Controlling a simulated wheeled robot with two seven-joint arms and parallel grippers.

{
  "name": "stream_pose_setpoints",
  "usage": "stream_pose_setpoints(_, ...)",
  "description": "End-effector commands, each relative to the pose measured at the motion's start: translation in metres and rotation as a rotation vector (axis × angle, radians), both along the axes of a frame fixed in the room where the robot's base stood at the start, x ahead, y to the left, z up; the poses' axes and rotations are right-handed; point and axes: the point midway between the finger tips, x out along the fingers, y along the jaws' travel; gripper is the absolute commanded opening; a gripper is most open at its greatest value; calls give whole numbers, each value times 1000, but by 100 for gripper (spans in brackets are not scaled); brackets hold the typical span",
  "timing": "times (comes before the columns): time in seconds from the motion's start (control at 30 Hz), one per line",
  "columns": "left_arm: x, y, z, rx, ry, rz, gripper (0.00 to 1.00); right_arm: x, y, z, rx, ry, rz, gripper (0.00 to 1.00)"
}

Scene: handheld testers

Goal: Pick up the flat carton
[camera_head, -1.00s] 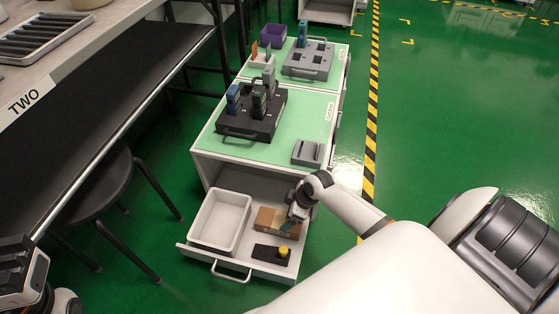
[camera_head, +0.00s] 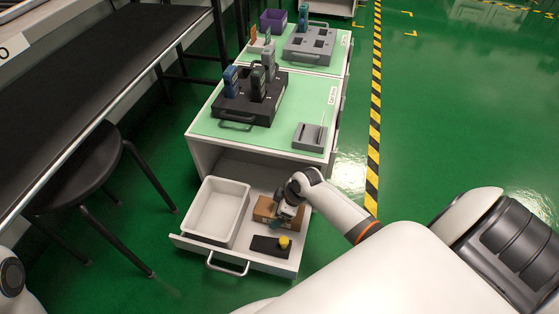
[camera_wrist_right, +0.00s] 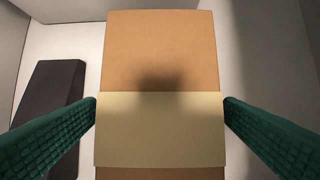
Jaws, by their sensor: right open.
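The flat carton (camera_head: 264,208) is a brown box in the open drawer, right of the white bin. In the right wrist view the carton (camera_wrist_right: 160,50) fills the middle, with a paler band across it. My right gripper (camera_head: 283,222) is over the carton in the drawer. In the right wrist view its green fingers (camera_wrist_right: 160,112) stand open, one on each side of the carton, with narrow gaps visible. Part of the carton is hidden behind the right gripper in the head view. My left gripper is not in view; only part of my left arm shows at the lower left.
Drawer walls are close around. The green cabinet top above carries a black tray (camera_head: 240,113) of testers and a grey holder (camera_head: 309,137). A black stool (camera_head: 80,170) stands left.

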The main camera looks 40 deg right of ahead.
Motion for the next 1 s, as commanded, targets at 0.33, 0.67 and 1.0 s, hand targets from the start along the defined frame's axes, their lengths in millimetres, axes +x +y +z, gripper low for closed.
stream_pose_setpoints(0.33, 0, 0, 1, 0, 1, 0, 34, 0, 0, 1, 0, 0, 0, 56)
stream_pose_setpoints(0.67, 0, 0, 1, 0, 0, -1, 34, 0, 0, 1, 0, -1, 0, 34)
stream_pose_setpoints(1.0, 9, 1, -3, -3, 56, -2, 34, 1, 0, 27, -1, -4, 1, 34)
